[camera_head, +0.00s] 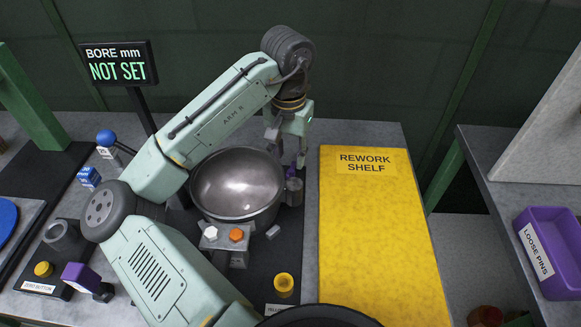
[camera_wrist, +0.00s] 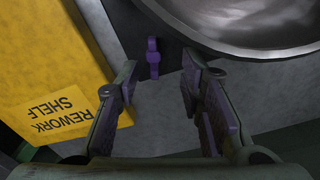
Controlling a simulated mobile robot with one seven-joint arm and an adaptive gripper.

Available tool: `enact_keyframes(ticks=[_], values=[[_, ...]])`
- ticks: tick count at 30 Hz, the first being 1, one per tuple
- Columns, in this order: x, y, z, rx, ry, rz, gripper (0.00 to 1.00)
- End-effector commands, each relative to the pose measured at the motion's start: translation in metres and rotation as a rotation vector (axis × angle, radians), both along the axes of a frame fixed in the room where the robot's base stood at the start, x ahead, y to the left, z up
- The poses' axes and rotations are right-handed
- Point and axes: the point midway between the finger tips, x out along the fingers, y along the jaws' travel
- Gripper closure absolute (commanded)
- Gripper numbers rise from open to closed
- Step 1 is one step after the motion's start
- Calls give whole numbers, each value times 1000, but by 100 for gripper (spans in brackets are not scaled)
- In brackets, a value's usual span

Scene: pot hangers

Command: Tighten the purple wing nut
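The purple wing nut (camera_wrist: 153,57) shows in the wrist view as a narrow upright shape beside the metal bowl. My gripper (camera_wrist: 161,78) is open, with its two dark, purple-padded fingers apart. In that view the wing nut lies between and just beyond the fingertips, nearer the left one, and neither finger visibly touches it. In the head view my gripper (camera_head: 290,138) points down at the bowl's right side, above a small grey cylinder (camera_head: 294,190). Purple shows just under the fingers there, but wing nut and finger pads are hard to tell apart.
The metal bowl (camera_head: 238,185) stands close to the left of my gripper. The yellow rework shelf (camera_head: 380,240) lies flat and clear to the right. A sign (camera_head: 118,62) reads "BORE mm NOT SET". A purple loose-pins bin (camera_head: 552,250) sits far right.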

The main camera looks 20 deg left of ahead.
Motion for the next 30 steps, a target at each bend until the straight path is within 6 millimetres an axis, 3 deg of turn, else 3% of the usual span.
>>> enact_keyframes(ticks=[4, 22, 30], values=[[1, -2, -5, -6, 8, 67, 65], [-3, -8, -6, -6, 8, 65, 65], [-3, -7, -21, -6, 9, 66, 65]])
